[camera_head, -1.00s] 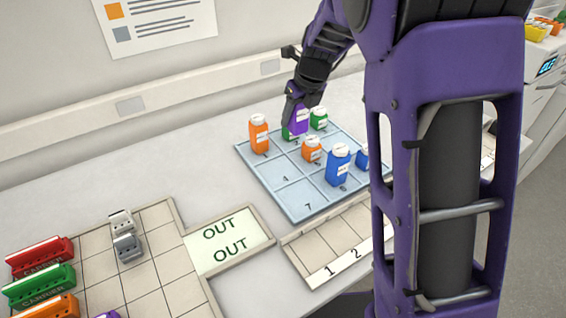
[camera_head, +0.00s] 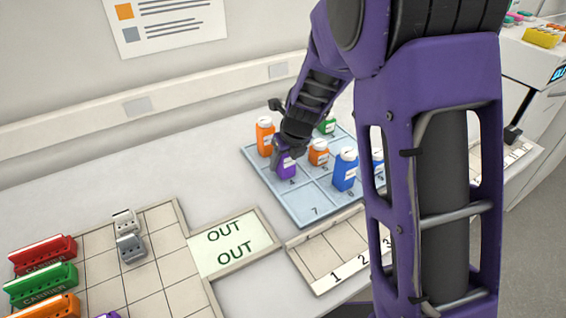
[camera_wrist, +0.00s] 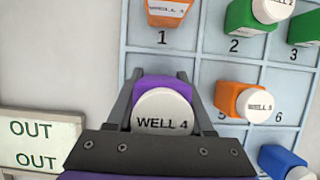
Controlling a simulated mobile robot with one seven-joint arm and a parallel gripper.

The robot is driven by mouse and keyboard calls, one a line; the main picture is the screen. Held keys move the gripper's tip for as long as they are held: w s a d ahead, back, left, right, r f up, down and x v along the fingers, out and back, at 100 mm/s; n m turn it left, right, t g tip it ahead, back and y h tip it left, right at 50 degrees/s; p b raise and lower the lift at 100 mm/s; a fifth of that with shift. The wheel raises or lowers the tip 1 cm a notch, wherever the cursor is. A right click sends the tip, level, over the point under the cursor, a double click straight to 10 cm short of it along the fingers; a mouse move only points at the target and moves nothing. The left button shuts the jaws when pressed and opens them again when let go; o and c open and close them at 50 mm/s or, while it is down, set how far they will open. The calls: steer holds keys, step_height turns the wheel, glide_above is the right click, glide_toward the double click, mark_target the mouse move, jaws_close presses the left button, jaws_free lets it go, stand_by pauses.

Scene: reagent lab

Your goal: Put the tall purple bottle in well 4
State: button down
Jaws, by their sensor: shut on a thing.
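The tall purple bottle (camera_head: 286,167) is held upright in my gripper (camera_head: 287,153) at the left middle cell, well 4, of the light-blue numbered tray (camera_head: 297,206). In the wrist view its white cap (camera_wrist: 164,112) reads "WELL 4", and the purple body (camera_wrist: 162,84) is between the two fingers of my gripper (camera_wrist: 162,88). The bottle's base is at or just above the cell's floor; I cannot tell whether it touches. The bottle and fingers hide most of well 4 in the wrist view.
An orange bottle (camera_head: 265,138) stands in well 1, behind the purple one. A short orange bottle (camera_head: 318,153) is in well 5. A blue bottle (camera_head: 346,170) stands front right of it, and a green one (camera_head: 327,127) behind. Well 7 is empty.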

steer(key=shift+f, duration=0.15)
steer(key=shift+c, duration=1.4)
jaws_free()
steer(key=shift+r, duration=0.35)
steer(key=p+v, duration=0.2)
steer(key=v, duration=0.9)
steer(key=shift+s+r, duration=0.2)
steer(key=shift+r, duration=0.05)
steer(key=shift+d, duration=0.15)
